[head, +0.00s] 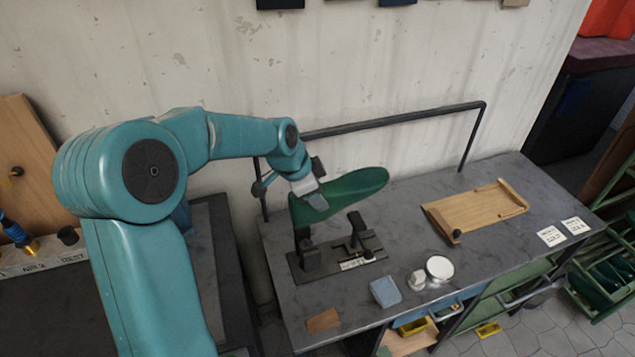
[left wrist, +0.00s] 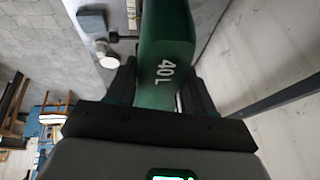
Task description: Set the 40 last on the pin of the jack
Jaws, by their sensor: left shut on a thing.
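The green last (head: 345,193) is in my left gripper (head: 312,196), which is shut on it near its left end. In the left wrist view the last (left wrist: 167,50) stands between the two fingers (left wrist: 160,90) and bears the marking "40L". The jack (head: 337,259) is a dark base with upright posts on the grey bench, below the last. The last appears above the jack's posts. I cannot tell whether it touches a post, and the pin's tip is not clearly seen. My right gripper is not in view.
On the bench (head: 290,310) are a wooden tray (head: 475,208), a round white-topped tin (head: 439,268), a blue-grey block (head: 385,291), a brown piece (head: 323,320) and white cards (head: 551,236). A dark rail (head: 390,121) runs along the wall behind. The bench between jack and tray is clear.

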